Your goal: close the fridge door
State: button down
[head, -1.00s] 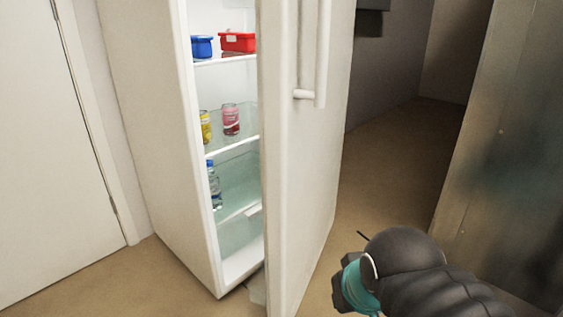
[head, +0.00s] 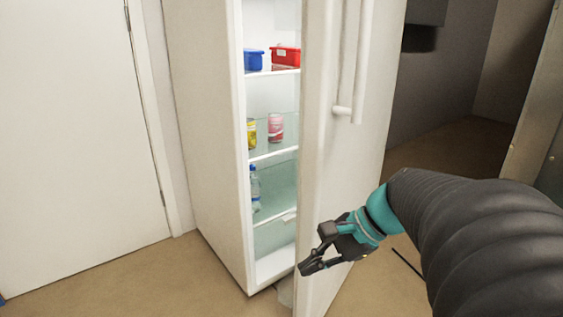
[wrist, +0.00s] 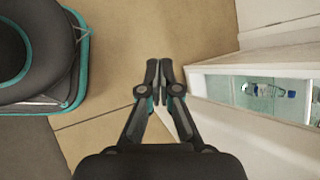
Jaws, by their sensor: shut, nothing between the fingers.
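The white fridge (head: 207,140) stands left of centre in the head view, and its door (head: 340,160) is ajar, swung out to the right with a handle (head: 344,110) on its outer face. Shelves show through the gap. My gripper (head: 308,268) is shut and empty, in front of the lower part of the door near its free edge; I cannot tell whether it touches.
Inside the fridge are a blue box (head: 254,60), a red box (head: 286,57), cans (head: 275,128) and a bottle (head: 255,188). A white room door (head: 75,140) is at left. Bare floor (head: 110,285) lies in front. A metal panel (head: 540,120) stands at right.

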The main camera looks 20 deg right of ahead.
jog(key=w+d+r+m+t+y, duration=0.45)
jog(key=d+m, duration=0.35)
jog(key=d, duration=0.2)
jog(key=m+t+p, duration=0.1)
jog(key=m+t, duration=0.4)
jog(key=t, duration=0.1)
send_near(332, 166)
jog(key=b+x, duration=0.1)
jog(key=x, duration=0.6)
jog(key=shift+w, duration=0.1)
